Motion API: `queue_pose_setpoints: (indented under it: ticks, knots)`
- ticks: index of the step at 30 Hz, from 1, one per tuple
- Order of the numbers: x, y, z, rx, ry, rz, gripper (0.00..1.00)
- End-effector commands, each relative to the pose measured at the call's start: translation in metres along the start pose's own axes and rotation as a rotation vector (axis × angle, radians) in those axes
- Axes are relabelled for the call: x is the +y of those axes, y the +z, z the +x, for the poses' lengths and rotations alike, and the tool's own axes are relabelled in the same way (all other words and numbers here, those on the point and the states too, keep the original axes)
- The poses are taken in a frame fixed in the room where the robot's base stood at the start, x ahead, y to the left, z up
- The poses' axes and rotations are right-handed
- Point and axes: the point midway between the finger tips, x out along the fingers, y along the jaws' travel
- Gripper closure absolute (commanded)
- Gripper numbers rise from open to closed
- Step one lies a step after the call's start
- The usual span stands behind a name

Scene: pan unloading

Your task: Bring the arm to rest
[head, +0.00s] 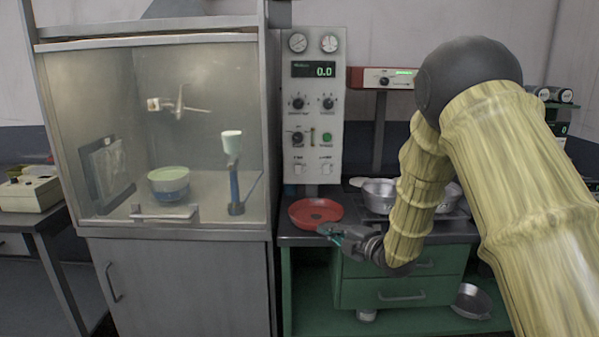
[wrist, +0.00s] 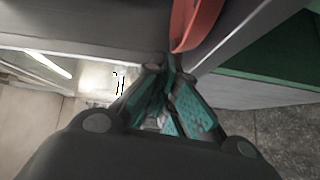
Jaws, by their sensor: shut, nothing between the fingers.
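My gripper (head: 333,233) is shut and empty in the head view, just in front of the front edge of the dark worktop. My arm bends down to it from the right of the picture. In the wrist view my gripper (wrist: 165,105) shows its teal finger pads close together, with nothing between them. A red pan (head: 316,212) lies on the worktop just behind the gripper. Its rim also shows in the wrist view (wrist: 188,22), beyond the fingertips. I cannot tell whether the gripper touches the worktop's edge.
Metal pans (head: 378,194) stand on the worktop, partly hidden by my arm. A glass-fronted cabinet (head: 160,222) is at the left. Green drawers (head: 405,292) are below the worktop, and a metal pan (head: 472,301) lies low at the right. A control panel (head: 313,125) stands behind.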

Motion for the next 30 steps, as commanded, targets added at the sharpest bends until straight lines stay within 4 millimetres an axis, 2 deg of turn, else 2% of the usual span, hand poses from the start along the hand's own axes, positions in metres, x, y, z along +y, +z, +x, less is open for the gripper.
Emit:
queue_pose_setpoints:
  ticks: [8,11,14,18,23,27,30]
  knots:
    - [-0.062,0.007,-0.024,-0.101,-0.08,0.195,1.0]
    - [-0.092,0.007,-0.036,-0.15,-0.118,0.287,1.0]
    - [-0.13,0.005,-0.055,-0.217,-0.167,0.406,1.0]
    - [-0.198,-0.002,-0.094,-0.352,-0.251,0.62,1.0]
    - [-0.27,-0.021,-0.148,-0.526,-0.342,0.86,1.0]
    - [-0.326,-0.045,-0.201,-0.692,-0.414,1.055,1.0]
    - [-0.361,-0.066,-0.242,-0.82,-0.459,1.187,1.0]
